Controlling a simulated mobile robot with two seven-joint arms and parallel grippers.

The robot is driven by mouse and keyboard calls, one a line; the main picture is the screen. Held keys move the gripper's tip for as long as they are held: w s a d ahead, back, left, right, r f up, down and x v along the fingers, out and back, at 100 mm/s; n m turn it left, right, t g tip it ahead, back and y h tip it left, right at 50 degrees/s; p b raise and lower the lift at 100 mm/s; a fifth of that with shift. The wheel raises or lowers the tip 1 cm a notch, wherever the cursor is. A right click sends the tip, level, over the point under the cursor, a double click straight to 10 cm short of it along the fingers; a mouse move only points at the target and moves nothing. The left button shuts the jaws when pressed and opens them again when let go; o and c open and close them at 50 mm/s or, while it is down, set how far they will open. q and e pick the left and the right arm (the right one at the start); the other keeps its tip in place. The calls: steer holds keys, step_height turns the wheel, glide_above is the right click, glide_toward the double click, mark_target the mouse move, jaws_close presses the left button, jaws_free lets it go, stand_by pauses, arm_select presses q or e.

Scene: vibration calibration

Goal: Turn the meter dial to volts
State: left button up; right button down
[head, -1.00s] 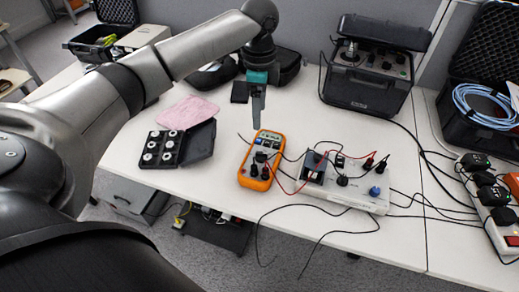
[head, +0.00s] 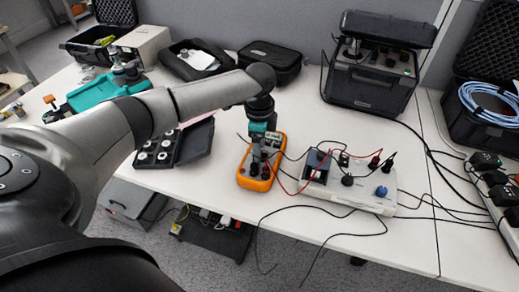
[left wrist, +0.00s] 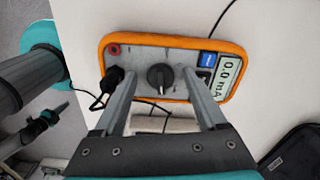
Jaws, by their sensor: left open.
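The orange-edged multimeter (head: 246,180) lies face up on the table. In the left wrist view the meter (left wrist: 170,42) shows its round black dial (left wrist: 159,77), with a pale pointer mark towards the picture's bottom. Its display (left wrist: 229,77) reads 0.0 mA. My left gripper (head: 259,158) is over the meter. In the left wrist view this gripper (left wrist: 159,74) is open, one finger on each side of the dial, with gaps to it. Whether the tips touch the meter face is unclear. A small teal-and-grey part (left wrist: 47,117), apparently my right gripper, shows at the left; its jaws are too small to read.
A black plug (left wrist: 113,78) with a cable sits in the meter beside one finger. A white box (head: 345,192) with red and black leads stands to the right. An open case of weights (head: 197,146) lies to the left. Bare table (head: 300,110) lies behind the meter.

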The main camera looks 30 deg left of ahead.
arm_select(q)
jaws_close()
stand_by(0.6)
